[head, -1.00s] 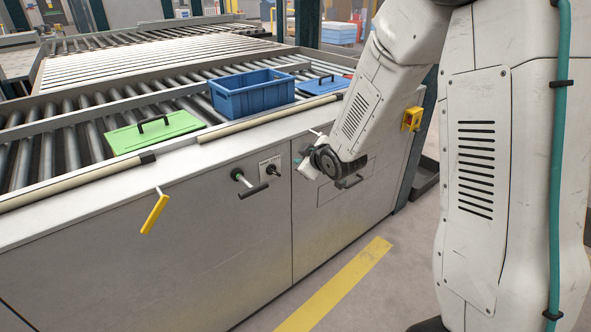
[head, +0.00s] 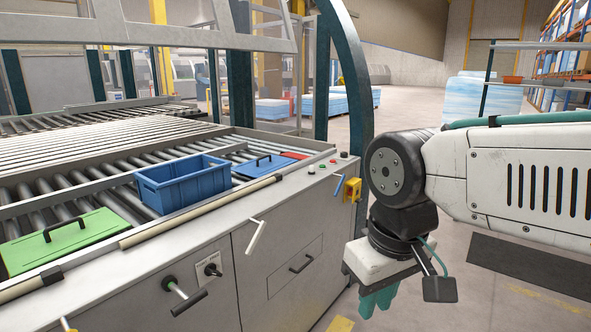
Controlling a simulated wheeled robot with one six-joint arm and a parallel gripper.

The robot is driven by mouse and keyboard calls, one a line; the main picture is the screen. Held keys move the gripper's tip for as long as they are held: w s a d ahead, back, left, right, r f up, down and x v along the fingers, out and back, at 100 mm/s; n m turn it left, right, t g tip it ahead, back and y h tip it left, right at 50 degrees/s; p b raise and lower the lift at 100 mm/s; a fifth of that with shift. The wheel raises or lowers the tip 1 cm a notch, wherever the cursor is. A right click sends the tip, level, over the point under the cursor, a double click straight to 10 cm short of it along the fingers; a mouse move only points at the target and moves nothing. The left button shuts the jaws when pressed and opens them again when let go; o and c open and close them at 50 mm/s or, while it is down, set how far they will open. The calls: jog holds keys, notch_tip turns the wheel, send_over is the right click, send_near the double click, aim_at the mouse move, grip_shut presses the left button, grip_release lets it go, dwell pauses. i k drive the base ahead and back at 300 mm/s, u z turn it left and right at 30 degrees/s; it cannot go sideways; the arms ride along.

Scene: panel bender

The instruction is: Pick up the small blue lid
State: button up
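The small blue lid (head: 265,165), with a dark bar handle on top, lies flat on the roller conveyor in the head view, right of the blue crate. My gripper (head: 378,302) points down in front of the machine, over the floor side, to the right of the lid and well apart from it. Its teal fingers show only in part below the wrist, and I cannot tell whether they are open or shut. Nothing is seen in it.
A blue crate (head: 184,187) stands left of the lid. A green lid (head: 62,238) lies further left. A red item (head: 294,155) lies beyond the blue lid. A white lever (head: 256,235) and black handles stick out from the machine front. A green frame post rises behind the panel.

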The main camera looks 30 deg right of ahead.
aim_at(256, 168)
jog(key=z, duration=0.65)
jog(key=i, duration=0.7)
jog(key=z, duration=0.8)
jog(key=i, duration=1.45)
jog(key=u, duration=1.2)
jog(key=i, duration=0.65)
jog(key=u, duration=0.75)
